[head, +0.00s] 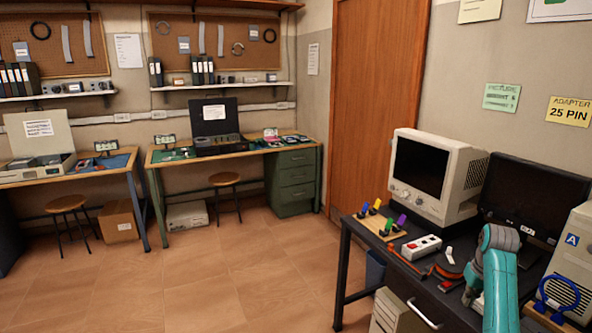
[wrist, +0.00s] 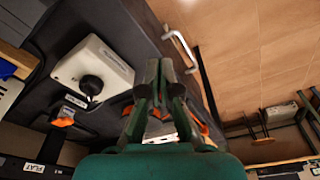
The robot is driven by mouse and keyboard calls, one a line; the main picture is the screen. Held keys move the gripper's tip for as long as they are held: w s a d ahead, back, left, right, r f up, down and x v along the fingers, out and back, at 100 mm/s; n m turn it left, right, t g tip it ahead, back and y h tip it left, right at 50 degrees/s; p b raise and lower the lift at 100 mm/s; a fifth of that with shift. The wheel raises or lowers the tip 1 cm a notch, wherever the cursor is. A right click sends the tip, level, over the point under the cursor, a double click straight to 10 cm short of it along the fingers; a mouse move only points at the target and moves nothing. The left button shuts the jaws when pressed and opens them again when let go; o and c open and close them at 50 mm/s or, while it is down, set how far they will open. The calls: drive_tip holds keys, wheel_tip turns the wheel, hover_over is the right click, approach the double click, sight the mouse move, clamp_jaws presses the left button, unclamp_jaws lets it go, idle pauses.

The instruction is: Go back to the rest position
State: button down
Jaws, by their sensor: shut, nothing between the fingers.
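My gripper (wrist: 158,72) shows in the wrist view, its two dark fingers closed together with nothing between them. It is above the front edge of a dark desk. In the head view my teal arm reaches over the right end of this desk (head: 357,232), and the gripper itself cannot be made out there. A white box with a black knob (wrist: 92,68) lies left of the fingers in the wrist view. An orange piece (wrist: 65,116) lies near a "FLAT" label, and more orange shows behind the fingers, partly hidden.
The desk holds a beige monitor (head: 434,175), a dark screen (head: 535,195), a board with coloured plugs (head: 378,225), a white switch box (head: 421,246) and a beige computer (head: 575,255). A drawer handle (wrist: 180,48) juts from the front.

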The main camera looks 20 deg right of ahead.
drive_tip(key=a+f+n+t+h, duration=0.1)
drive_tip(key=a+f+t, duration=0.2)
drive_tip(key=a+f, duration=1.45)
drive_tip(key=s+a+f+n+t+h, duration=0.1)
drive_tip(key=s+a+f, duration=0.35)
drive_tip(key=a, duration=0.35)
drive_tip(key=s+a+f+t, duration=0.2)
drive_tip(key=s+a+f, duration=0.2)
drive_tip(key=s+a, duration=0.25)
drive_tip(key=s+a+r+n+t, duration=0.1)
drive_tip(key=s+a+r+t, duration=0.35)
drive_tip(key=s+a, duration=0.9)
drive_tip(key=s+a+r+n+t+y, duration=0.1)
drive_tip(key=s+a+r, duration=0.1)
drive_tip(key=s+r, duration=0.5)
drive_tip(key=s+a+r+n+t+y, duration=0.1)
drive_tip(key=s+a+r, duration=0.1)
drive_tip(key=s+r, duration=0.6)
wheel_tip(320, 180, up, 4)
drive_tip(key=shift+r+t+y, duration=0.25)
drive_tip(key=shift+t+y, duration=0.1)
drive_tip(key=shift+y, duration=0.05)
